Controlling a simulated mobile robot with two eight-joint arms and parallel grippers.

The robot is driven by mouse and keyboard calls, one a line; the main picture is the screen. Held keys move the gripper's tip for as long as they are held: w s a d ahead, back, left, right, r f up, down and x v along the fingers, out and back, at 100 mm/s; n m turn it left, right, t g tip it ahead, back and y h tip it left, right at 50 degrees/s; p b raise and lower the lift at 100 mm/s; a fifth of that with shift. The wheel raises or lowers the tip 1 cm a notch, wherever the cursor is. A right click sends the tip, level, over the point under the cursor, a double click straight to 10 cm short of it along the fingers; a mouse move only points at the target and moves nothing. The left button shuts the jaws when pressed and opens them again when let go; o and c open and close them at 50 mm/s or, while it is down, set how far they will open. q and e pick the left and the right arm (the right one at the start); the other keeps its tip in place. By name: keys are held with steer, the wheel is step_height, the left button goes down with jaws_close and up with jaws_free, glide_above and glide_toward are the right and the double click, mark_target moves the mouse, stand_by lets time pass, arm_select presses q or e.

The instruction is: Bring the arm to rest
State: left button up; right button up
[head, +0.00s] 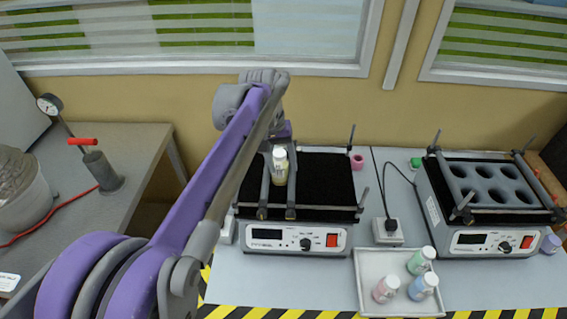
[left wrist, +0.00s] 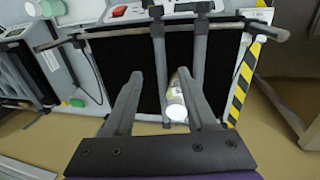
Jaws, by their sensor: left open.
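My left arm (head: 215,165) reaches from the lower left over the left shaker (head: 330,185). Its gripper is at the far end of the arm, mostly hidden in the head view. In the left wrist view the gripper (left wrist: 160,75) is open, with its two fingers spread above the black shaker top. A white-capped bottle with pale yellow contents (head: 280,168) stands on that top between two grey bars. It also shows in the left wrist view (left wrist: 176,98), between the fingers' lines, nearer the right finger; I see no grip on it. My right gripper is not in view.
A white tray (head: 368,262) with three bottles stands at the front. A second shaker (head: 490,215) with round holes is at the right. A grey side table (head: 140,140) holds a gauge and pump at the left. The wall and windows are behind.

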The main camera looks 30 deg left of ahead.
arm_select(q)
steer(key=s+d+f+m+t, duration=0.1)
steer(key=s+d+f, duration=0.2)
steer(key=s, duration=0.3)
steer(key=s+d+f+m+t+y, duration=0.1)
steer(key=s+d+f+m+t, duration=0.1)
steer(key=s+f, duration=0.3)
steer(key=s+d+f+m+t+y, duration=0.1)
steer(key=s+d+f+m, duration=0.1)
steer(key=s, duration=0.5)
step_height(320, 180, down, 2)
steer(key=shift+s+d+f, duration=0.1)
steer(key=shift+s+d, duration=0.3)
steer(key=shift+d, duration=0.5)
stand_by(0.3)
